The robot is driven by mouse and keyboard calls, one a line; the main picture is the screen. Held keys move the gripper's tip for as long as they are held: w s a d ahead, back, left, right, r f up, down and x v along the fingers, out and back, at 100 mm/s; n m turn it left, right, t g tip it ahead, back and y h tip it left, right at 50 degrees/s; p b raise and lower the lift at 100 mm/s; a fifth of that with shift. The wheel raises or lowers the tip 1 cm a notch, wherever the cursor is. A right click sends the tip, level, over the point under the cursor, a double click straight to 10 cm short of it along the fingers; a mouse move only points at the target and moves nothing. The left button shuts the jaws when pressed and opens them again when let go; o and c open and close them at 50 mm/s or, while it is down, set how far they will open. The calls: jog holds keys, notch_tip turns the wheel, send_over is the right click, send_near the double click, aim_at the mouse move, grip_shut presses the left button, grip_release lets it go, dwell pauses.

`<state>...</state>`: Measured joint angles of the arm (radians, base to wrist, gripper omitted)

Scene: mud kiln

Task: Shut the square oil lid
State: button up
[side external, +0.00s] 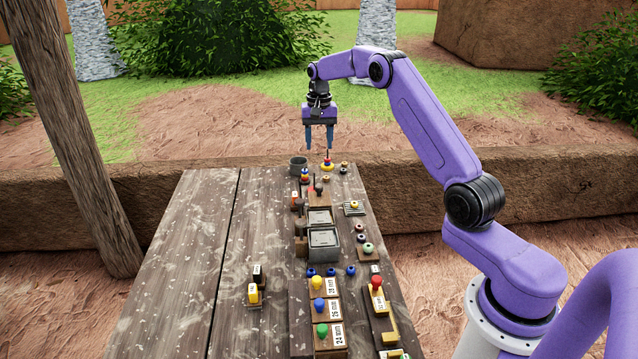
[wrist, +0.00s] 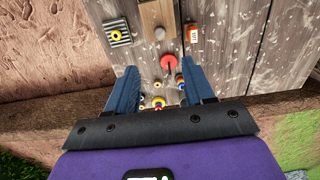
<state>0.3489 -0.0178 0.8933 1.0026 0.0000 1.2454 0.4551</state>
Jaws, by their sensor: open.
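A grey square metal box (side external: 325,256) stands near the middle of the table in the side view. A grey square plate (side external: 324,238) shows at its top, and a second grey square panel (side external: 320,217) is just behind it. I cannot tell which is the oil lid, or how far it is open. My gripper (side external: 320,146) is open and empty, pointing down above the table's far end, well behind the box and apart from it. In the wrist view my gripper (wrist: 162,90) has its two blue fingers spread. The box is not clearly visible there.
Below the gripper are a red disc (wrist: 167,62), small coloured rings and a dark cup (side external: 298,162). Coloured knobs on labelled blocks (side external: 319,306) and a red-knobbed block (side external: 377,284) stand nearer the front. A yellow-and-black item (side external: 253,293) lies left; the table's left side is mostly clear.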

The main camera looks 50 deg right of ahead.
aim_at(319, 186)
notch_tip(319, 186, down, 15)
jog(key=shift+r, duration=0.2)
dwell(0.3)
jog(key=shift+a, duration=0.1)
grip_shut()
